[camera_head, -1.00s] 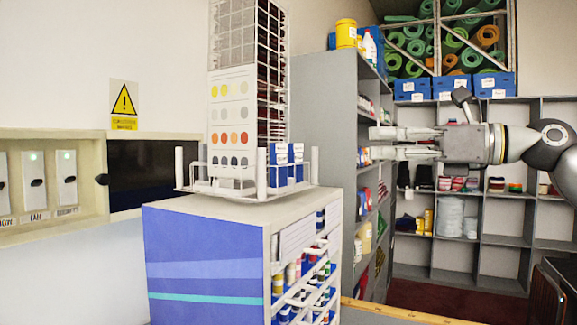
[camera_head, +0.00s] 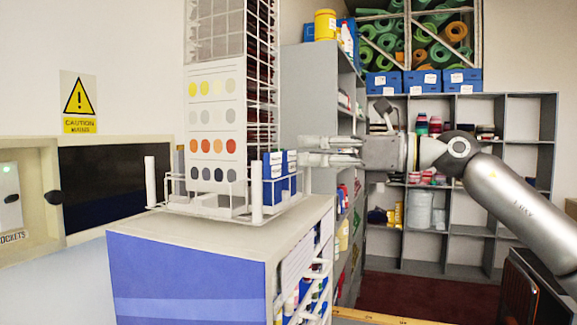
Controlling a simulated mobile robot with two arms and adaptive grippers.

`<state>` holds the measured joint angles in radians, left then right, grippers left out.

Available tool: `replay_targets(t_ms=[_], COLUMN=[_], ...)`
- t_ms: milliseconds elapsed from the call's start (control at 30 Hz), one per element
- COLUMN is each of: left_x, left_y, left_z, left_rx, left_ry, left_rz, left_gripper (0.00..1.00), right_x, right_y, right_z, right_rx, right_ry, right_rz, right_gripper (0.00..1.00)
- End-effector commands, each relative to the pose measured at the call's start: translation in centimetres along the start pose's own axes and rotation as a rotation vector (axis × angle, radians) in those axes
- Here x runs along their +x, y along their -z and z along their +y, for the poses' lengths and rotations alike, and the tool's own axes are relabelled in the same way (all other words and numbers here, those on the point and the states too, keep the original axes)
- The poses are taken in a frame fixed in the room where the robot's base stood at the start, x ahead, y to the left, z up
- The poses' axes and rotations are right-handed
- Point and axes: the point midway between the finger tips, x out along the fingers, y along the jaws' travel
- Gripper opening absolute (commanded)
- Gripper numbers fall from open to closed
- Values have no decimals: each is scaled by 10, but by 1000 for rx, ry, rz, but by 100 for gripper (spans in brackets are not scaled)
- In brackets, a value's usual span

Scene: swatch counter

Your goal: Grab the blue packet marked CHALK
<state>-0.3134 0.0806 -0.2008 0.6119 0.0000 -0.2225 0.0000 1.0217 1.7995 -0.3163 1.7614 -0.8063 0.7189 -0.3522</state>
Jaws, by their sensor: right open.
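Blue packets with white labels stand at the right end of the white wire rack on the counter unit: one in front (camera_head: 272,181) and one just behind it to the right (camera_head: 290,172). The label print is too small to read, so I cannot tell which is marked CHALK. My right gripper (camera_head: 303,151) comes in from the right with its fingers pointing left. It is open and empty, and its tips show just right of and slightly above the packets. I cannot tell the depth gap. My left gripper is out of view.
The wire rack (camera_head: 215,212) has upright white corner posts and a tall swatch card (camera_head: 212,130) left of the packets. It stands on a blue-sided unit (camera_head: 190,275). Grey shelving (camera_head: 310,100) rises behind. A warning sign (camera_head: 78,102) is on the left wall.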

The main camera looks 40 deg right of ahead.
Motion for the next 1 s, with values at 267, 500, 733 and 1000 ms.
replay_targets(t_ms=[267,500,733,1000], left_x=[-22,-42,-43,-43], left_y=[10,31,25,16], left_z=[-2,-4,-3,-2], left_rx=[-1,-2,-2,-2], left_ry=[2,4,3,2], left_rz=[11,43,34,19], left_gripper=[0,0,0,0], right_x=[24,49,55,54], right_y=[0,3,6,6], right_z=[2,2,2,2], right_rx=[2,1,0,0], right_ry=[-2,-1,0,0], right_rz=[3,3,0,0], right_gripper=[45,45,45,28])
